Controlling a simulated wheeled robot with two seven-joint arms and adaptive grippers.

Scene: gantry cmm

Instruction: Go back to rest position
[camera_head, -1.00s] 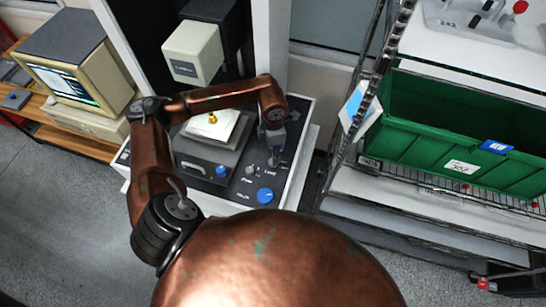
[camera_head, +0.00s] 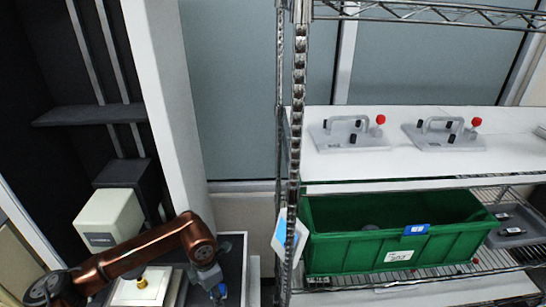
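My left arm comes in from the lower left, and my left gripper (camera_head: 208,277) points down at its end. It is over the right side of the measuring machine's control panel (camera_head: 236,262), close to a blue knob (camera_head: 220,291). The gripper is small here and its fingers do not show clearly, so I cannot tell if it is open or shut. A brass-coloured part (camera_head: 142,282) stands on a white plate (camera_head: 126,293) left of the gripper, partly below my forearm. My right gripper is out of view.
A beige machine head (camera_head: 108,222) hangs behind my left arm. A wire shelf with a metal post (camera_head: 297,130) stands to the right. It holds a green bin (camera_head: 345,248), with two grey fixtures (camera_head: 345,135) (camera_head: 443,137) with red knobs on the white shelf above.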

